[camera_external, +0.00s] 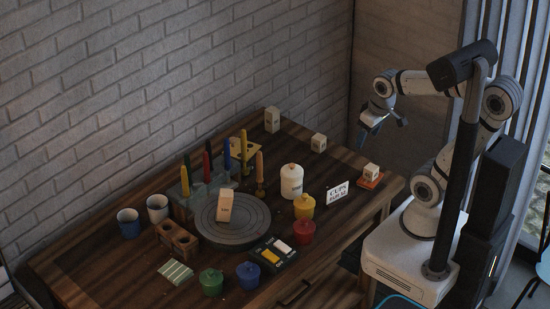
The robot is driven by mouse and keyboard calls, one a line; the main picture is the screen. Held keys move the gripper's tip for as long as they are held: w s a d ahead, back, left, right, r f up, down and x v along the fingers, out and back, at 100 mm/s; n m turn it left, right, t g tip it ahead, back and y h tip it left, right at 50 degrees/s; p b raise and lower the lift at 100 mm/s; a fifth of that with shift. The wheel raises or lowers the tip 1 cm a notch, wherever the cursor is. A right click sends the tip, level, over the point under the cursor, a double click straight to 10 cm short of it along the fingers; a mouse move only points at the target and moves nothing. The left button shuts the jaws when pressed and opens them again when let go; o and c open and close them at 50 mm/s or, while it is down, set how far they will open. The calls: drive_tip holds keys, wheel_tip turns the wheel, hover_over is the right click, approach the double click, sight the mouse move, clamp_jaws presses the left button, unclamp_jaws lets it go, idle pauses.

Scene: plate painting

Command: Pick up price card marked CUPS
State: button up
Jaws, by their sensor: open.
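The white price card (338,193) with dark lettering that reads CUPS stands on the wooden table near its front right part. It looks upright and slightly tilted, with smaller text below the word. My gripper (382,131) is up in the air beyond the table's right end, well above and to the right of the card. It is open and nothing shows between its fingers. It is apart from the card, and nothing covers the card's face.
A white lidded jar (291,181) and a yellow pot (304,206) stand left of the card. A red pot (303,232) is in front. A small block sits on an orange coaster (370,181) to the right. A grey turntable (233,230) holds a wooden block. Bare wood lies behind the card.

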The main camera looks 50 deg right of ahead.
drive_tip(key=o, duration=0.7)
drive_tip(key=m+g+b, duration=0.3)
drive_tip(key=b, duration=1.3)
hover_over(337, 199)
wheel_tip(337, 199, down, 18)
drive_tip(key=shift+w+a+r, duration=0.1)
drive_tip(key=shift+w+r, duration=0.05)
drive_tip(key=shift+f+b, duration=0.65)
drive_tip(key=shift+f, duration=3.1)
